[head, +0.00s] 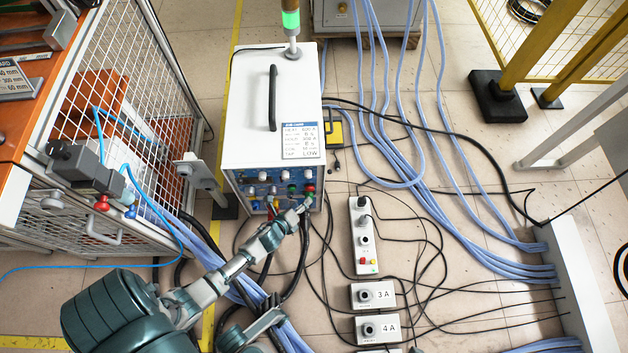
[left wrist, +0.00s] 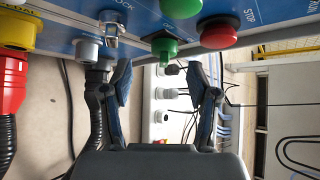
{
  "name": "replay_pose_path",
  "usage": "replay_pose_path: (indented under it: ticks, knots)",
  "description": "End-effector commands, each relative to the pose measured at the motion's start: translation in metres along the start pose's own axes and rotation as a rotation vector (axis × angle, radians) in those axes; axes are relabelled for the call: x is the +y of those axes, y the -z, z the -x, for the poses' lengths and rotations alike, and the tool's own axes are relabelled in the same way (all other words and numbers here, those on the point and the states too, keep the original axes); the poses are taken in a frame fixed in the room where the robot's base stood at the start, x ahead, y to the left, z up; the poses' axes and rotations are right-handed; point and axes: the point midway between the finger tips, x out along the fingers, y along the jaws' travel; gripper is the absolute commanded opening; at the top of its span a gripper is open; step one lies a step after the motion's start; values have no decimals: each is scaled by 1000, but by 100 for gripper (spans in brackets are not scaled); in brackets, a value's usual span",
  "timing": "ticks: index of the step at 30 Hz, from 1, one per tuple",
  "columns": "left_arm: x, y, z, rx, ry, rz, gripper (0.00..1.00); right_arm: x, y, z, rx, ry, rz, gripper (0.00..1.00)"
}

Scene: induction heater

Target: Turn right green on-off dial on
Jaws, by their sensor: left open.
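The white induction heater (head: 262,110) stands on the floor with its blue front panel (head: 248,188) facing me. In the left wrist view a green dial (left wrist: 165,46) sticks out of the panel, below a round green button (left wrist: 181,8) and beside a red button (left wrist: 220,34). My left gripper (left wrist: 159,82) is open and empty. Its two fingers lie on either side of the dial in the picture, a little below it, and do not visibly touch it. In the head view the left gripper (head: 303,206) is at the panel's lower right and hides part of it.
The panel also carries a metal key switch (left wrist: 111,28), a grey knob (left wrist: 87,48) and a red connector (left wrist: 10,85) with a black hose. A white socket box (head: 363,238) and many cables lie on the floor at right. A wire-mesh cage (head: 150,120) stands at left.

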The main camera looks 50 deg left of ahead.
Motion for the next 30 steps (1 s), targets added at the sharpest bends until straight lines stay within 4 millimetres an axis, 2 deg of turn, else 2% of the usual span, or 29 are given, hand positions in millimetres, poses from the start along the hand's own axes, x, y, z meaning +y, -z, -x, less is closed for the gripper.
replay_pose_path:
  ticks: [1, 3, 9, 19, 26, 30]
  knots:
    - [7, 5, -12, 3, -7, -4, 60, 2, -5, 4, 8, 2, 0, 40]
    - [5, 4, -23, 2, -5, -3, 60, 2, -6, 1, 26, 8, 1, 40]
    - [3, 2, -43, 3, -2, 2, 60, -3, -7, -5, 56, 23, 6, 40]
    - [0, 0, -45, 1, 2, 3, 60, -3, -9, -8, 61, 25, 5, 40]
    - [0, 0, -45, 1, 1, 1, 2, -2, -9, -8, 61, 24, 6, 40]
    - [0, 1, -45, 2, 0, 2, 0, -2, -9, -8, 61, 24, 6, 40]
